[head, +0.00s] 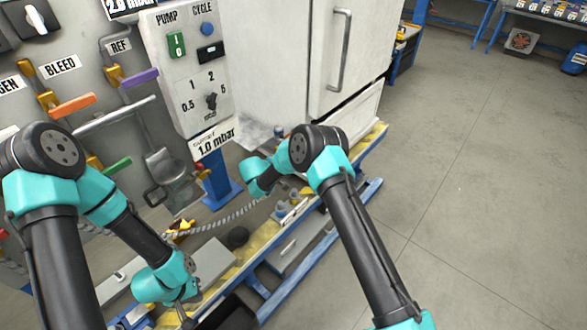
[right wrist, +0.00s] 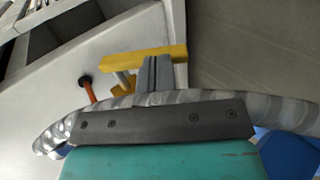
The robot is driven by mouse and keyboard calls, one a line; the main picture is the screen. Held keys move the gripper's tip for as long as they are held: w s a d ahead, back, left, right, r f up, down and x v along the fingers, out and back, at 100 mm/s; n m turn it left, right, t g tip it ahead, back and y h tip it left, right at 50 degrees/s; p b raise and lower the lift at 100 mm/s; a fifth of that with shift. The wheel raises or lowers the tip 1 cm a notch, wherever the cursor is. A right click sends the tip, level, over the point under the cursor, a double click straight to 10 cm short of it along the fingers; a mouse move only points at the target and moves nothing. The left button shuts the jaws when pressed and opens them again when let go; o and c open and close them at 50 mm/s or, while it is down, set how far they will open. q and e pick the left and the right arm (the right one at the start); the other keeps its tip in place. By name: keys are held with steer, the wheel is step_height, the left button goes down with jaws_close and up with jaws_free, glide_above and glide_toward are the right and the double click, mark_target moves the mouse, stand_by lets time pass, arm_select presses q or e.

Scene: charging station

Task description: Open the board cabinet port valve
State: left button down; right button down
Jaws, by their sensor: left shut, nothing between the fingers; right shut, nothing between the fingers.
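The wall panel at the left of the head view carries valves with brass bodies: an orange handle (head: 72,106) under the BLEED label, a purple handle (head: 139,78) under REF, and a green handle (head: 118,167) lower down. I cannot read which is the board cabinet port valve. In the right wrist view a yellow bar-shaped handle (right wrist: 115,60) lies just beyond my right gripper (right wrist: 155,72), whose fingers are shut and overlap it; contact is unclear. In the head view the right fingers are hidden behind my arm. My left gripper (head: 187,300) is low at bottom left, shut and empty.
A pump control box (head: 187,60) with dial and buttons stands beside a white cabinet (head: 345,50). A yellow-and-blue bench edge (head: 365,150) runs below.

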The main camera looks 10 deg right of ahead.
steer(key=shift+w+d+f+t+h, duration=0.1)
steer(key=shift+d+f+t+h, duration=0.1)
steer(key=shift+f+t+h, duration=0.4)
steer(key=shift+w+d+f+t+h, duration=0.2)
steer(key=shift+f+t+h, duration=0.15)
steer(key=shift+h, duration=0.2)
steer(key=shift+w+d+f+t+h, duration=0.15)
steer(key=shift+f+t+h, duration=0.2)
steer(key=shift+h, duration=0.2)
steer(key=shift+w+d, duration=0.1)
arm_select(q)
steer(key=shift+w+d, duration=0.2)
steer(key=shift+d, duration=0.1)
arm_select(e)
steer(key=shift+w+d+f, duration=0.35)
steer(key=shift+d+f, duration=0.05)
steer(key=shift+d, duration=0.05)
arm_select(q)
steer(key=shift+d, duration=0.1)
arm_select(e)
steer(key=s+a, duration=0.8)
steer(key=a, duration=0.3)
steer(key=shift+s, duration=0.35)
